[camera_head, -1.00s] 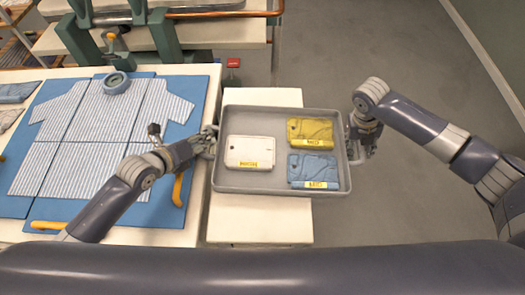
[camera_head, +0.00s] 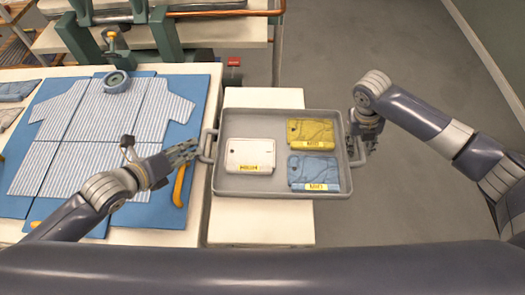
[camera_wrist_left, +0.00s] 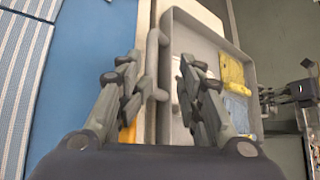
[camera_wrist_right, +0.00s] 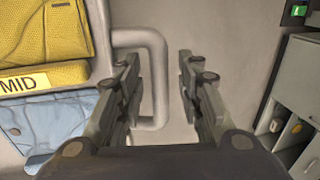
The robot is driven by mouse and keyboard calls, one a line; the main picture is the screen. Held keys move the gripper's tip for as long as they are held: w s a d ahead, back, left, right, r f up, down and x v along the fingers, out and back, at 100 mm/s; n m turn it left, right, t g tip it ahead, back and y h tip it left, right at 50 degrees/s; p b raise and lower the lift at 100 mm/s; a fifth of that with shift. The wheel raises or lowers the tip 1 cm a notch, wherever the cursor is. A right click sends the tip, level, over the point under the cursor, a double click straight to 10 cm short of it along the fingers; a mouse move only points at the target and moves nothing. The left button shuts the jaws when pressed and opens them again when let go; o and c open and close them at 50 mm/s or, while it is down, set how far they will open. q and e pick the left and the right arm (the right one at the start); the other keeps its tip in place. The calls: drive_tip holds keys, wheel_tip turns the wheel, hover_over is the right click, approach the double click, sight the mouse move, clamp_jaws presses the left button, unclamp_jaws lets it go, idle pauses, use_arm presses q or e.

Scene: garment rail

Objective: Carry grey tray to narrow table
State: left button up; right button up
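The grey tray (camera_head: 282,192) sits over the narrow white table (camera_head: 260,232) and looks to rest on it, its right side overhanging the table edge. It carries a white, a yellow and a blue folded garment. My left gripper (camera_head: 193,150) is open, just left of the tray's left handle (camera_head: 208,146); the handle lies between its finger lines in the left wrist view (camera_wrist_left: 153,70). My right gripper (camera_head: 360,146) is open at the tray's right handle; in the right wrist view the handle bar (camera_wrist_right: 157,75) shows between its parted fingers, not gripped.
A wide table with a blue mat (camera_head: 160,205) and a striped shirt (camera_head: 100,130) stands close on the left. A yellow-handled tool (camera_head: 179,186) lies near my left arm. A rail and shelf (camera_head: 210,30) stand behind. Floor (camera_head: 400,70) at the right is clear.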

use_arm(q)
drive_tip(key=shift+w+r, duration=0.1)
drive_tip(key=shift+r, duration=0.05)
use_arm(e)
drive_tip(key=v, duration=0.6)
use_arm(q)
drive_tip(key=shift+r, duration=0.2)
use_arm(e)
drive_tip(key=shift+s+r, duration=0.1)
drive_tip(key=shift+r, duration=0.15)
